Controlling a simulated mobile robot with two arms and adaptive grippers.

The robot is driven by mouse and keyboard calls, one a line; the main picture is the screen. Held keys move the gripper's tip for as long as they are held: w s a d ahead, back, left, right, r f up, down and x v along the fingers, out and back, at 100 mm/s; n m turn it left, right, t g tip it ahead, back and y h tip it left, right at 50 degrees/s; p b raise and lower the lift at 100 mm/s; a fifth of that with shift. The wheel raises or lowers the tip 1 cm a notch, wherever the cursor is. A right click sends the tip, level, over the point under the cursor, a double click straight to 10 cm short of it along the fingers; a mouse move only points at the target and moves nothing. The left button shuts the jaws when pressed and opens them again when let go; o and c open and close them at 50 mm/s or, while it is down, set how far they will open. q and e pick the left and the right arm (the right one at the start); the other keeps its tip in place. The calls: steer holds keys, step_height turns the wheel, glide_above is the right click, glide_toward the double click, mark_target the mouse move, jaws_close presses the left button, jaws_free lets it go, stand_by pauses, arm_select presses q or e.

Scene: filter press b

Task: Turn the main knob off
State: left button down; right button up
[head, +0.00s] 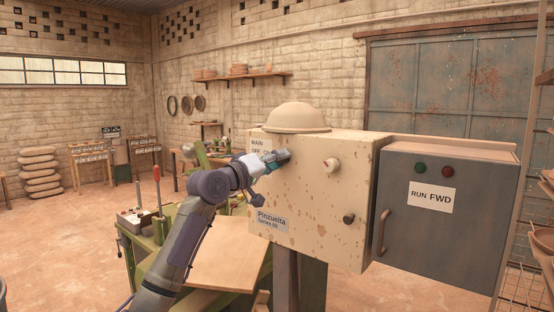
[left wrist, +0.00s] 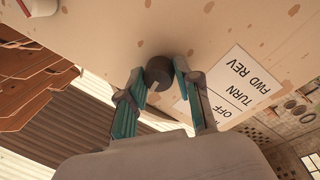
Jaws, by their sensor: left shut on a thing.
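The beige, rust-spotted control box (head: 300,205) stands right of centre in the head view. A label (head: 260,147) at its upper left reads MAIN with OFF and a partly covered word below. My left gripper (head: 282,156) reaches the box face just right of this label and hides what it holds there. In the left wrist view, my left gripper (left wrist: 160,80) has its teal fingers on both sides of a dark round knob (left wrist: 159,70), shut on it. A white label (left wrist: 236,88) beside it reads FWD REV, TURN and OFF. My right gripper is not in view.
A pale knob (head: 332,166) and a small dark knob (head: 348,219) sit further right on the box. A domed hat (head: 296,118) lies on top. A grey cabinet (head: 445,225) with green and red buttons adjoins on the right. A green-framed bench (head: 215,255) stands left.

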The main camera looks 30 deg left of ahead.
arm_select(q)
steer(key=n+y+p, duration=0.1)
steer(key=n+p, duration=0.1)
steer(key=n, duration=0.2)
steer(key=n+y+p, duration=0.1)
steer(key=n+p, duration=0.1)
steer(key=n, duration=0.3)
steer(key=shift+d+t, duration=0.15)
steer(key=shift+t, duration=0.15)
steer(key=shift+n, duration=0.3)
steer(key=shift+f, duration=0.1)
steer(key=c, duration=0.8)
jaws_free()
